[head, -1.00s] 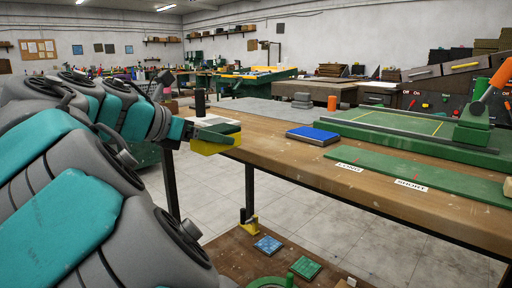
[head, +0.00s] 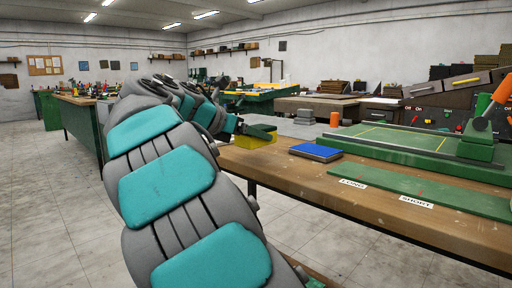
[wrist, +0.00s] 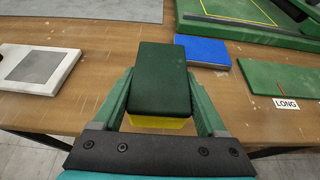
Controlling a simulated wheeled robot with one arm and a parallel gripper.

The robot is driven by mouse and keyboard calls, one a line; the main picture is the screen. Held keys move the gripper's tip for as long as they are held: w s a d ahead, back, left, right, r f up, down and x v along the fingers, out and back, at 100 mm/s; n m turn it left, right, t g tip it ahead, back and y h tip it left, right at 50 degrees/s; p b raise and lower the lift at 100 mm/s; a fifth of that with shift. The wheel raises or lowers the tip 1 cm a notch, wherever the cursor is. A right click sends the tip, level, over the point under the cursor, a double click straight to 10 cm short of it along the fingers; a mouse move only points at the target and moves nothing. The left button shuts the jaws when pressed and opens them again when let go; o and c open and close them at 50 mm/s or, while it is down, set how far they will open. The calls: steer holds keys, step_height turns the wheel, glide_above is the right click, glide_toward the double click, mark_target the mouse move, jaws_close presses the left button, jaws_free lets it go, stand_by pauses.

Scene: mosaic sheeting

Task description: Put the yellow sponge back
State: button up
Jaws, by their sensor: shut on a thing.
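The yellow sponge is a block with a dark green top layer. My gripper (wrist: 160,108) is shut on the yellow sponge (wrist: 160,122), one finger on each side, and the green top faces the wrist camera. In the head view the sponge (head: 256,141) is at the end of my outstretched arm, over or near the left end of the wooden bench (head: 285,178), with my gripper (head: 262,131) around it. I cannot tell whether the sponge touches the bench.
A blue block (head: 316,152) lies on the bench right of the sponge. A green strip (wrist: 270,82) marked LONG and SHORT lies further right. A white-framed grey plate (wrist: 38,68) lies to the left in the wrist view. Bare wood separates them.

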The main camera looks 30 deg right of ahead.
steer(key=shift+w+d, duration=0.25)
steer(key=shift+d, duration=0.05)
steer(key=shift+w+d+f+b, duration=0.1)
steer(key=shift+d+f+b, duration=0.1)
steer(key=shift+f, duration=0.75)
steer(key=shift+w+d+f+b, duration=0.1)
steer(key=shift+f+b, duration=0.05)
steer(key=shift+f, duration=0.75)
steer(key=o, duration=1.3)
steer(key=shift+f, duration=0.15)
steer(key=shift+a+r, duration=0.15)
steer(key=shift+r, duration=0.05)
steer(key=p+v, duration=0.1)
steer(key=v, duration=1)
steer(key=shift+s+a+r, duration=0.1)
steer(key=shift+s+a, duration=0.05)
steer(key=shift+a, duration=0.2)
